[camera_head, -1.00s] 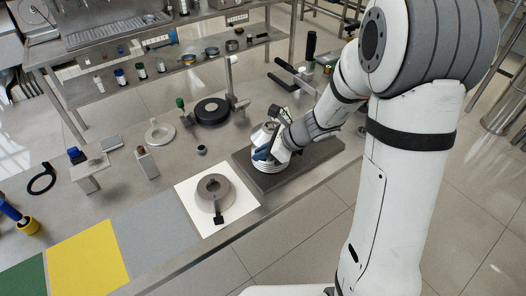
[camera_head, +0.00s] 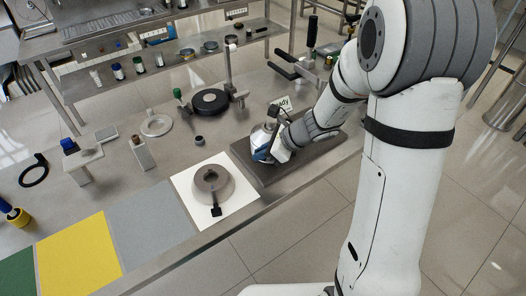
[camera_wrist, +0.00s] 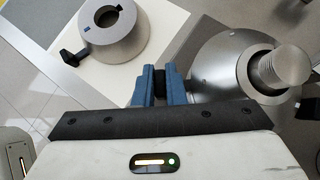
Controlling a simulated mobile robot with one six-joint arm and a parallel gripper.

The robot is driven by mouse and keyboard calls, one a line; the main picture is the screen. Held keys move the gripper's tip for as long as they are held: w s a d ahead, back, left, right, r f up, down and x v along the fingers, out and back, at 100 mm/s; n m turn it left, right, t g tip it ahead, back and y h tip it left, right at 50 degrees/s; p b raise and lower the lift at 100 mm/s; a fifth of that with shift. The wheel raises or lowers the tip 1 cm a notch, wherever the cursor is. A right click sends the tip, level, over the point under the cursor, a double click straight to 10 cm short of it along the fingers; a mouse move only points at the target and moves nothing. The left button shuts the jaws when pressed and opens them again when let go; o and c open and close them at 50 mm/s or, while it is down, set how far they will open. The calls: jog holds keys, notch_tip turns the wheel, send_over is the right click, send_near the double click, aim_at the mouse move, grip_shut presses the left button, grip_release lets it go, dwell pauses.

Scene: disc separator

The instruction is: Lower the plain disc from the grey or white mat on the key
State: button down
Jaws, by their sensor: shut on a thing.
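A grey conical disc (camera_head: 211,181) with a centre hole and a black tab lies on the white mat (camera_head: 236,208). In the wrist view this disc (camera_wrist: 120,47) is at the upper left, with a small blue mark by its hole. My gripper (camera_wrist: 163,82) has its blue fingers shut on a black tab beside a silver conical disc (camera_wrist: 217,62). That disc is around a threaded post (camera_wrist: 282,68) at the right. In the head view my gripper (camera_head: 267,157) is low over the dark base plate (camera_head: 304,163) and hides part of the disc. The key is not clearly visible.
The grey mat (camera_head: 153,228) is bare, with a yellow mat (camera_head: 77,257) to its left. A black ring-shaped part (camera_head: 210,101) and a small dark cup (camera_head: 199,141) stand behind.

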jog(key=shift+f+b, duration=0.45)
jog(key=shift+f, duration=0.1)
jog(key=c, duration=1.4)
grip_release()
jog(key=shift+r, duration=0.1)
jog(key=shift+d+r, duration=0.1)
jog(key=v, duration=0.7)
jog(key=shift+d+r+p, duration=0.2)
jog(key=shift+r+p, duration=0.05)
jog(key=shift+p, duration=0.05)
jog(key=shift+s, duration=0.1)
jog(key=s+d+r+n+h, duration=0.4)
jog(key=s+n, duration=0.4)
jog(key=n, duration=0.2)
jog(key=s+d+r+n+h, duration=0.4)
jog(key=s+d+n, duration=0.1)
jog(key=s+n, duration=0.4)
jog(key=n, duration=0.2)
jog(key=shift+s+d+n+h, duration=0.25)
jog(key=shift+s+n+h, duration=0.05)
jog(key=shift+s, duration=0.05)
